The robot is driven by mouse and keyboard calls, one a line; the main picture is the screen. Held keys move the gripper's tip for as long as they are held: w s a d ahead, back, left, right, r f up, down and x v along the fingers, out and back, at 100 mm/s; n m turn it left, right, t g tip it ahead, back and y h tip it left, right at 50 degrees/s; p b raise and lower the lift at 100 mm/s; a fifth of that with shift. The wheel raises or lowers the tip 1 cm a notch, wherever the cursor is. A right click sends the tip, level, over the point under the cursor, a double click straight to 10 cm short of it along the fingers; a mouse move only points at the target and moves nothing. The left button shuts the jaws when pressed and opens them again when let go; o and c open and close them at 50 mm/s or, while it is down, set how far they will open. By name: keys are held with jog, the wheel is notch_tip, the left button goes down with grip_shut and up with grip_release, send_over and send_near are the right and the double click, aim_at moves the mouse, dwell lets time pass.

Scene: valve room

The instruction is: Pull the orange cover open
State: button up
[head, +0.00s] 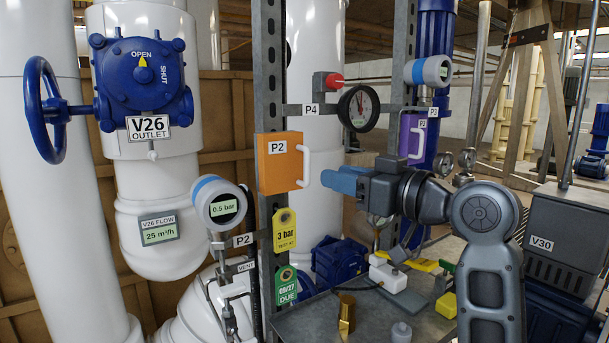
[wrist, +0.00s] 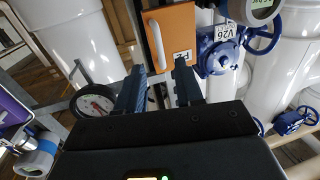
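The orange cover (head: 277,163) is a box-like panel labelled P2 on a grey upright post, and it looks shut. Its white handle (head: 306,168) stands on its right side. My gripper (head: 325,180) is just right of the handle with a small gap in the head view, and its blue fingers point left. In the wrist view, my gripper (wrist: 160,70) has its two fingers apart with nothing between them. The handle (wrist: 156,45) lies beyond the fingertips, lined up with the gap. The orange cover (wrist: 178,35) fills the top middle there.
A dial gauge (head: 359,107) and a red knob (head: 334,80) sit above my gripper. A purple cover (head: 411,135) is behind. The bench (head: 345,305) holds small items.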

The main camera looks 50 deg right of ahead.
aim_at(309, 169)
jog(key=w, duration=0.2)
jog(key=w+b, duration=0.1)
jog(key=w, duration=0.3)
jog(key=shift+d, duration=0.25)
jog(key=shift+w+d, duration=0.1)
jog(key=shift+w, duration=0.4)
jog(key=shift+c, duration=0.3)
grip_shut()
dwell(0.5)
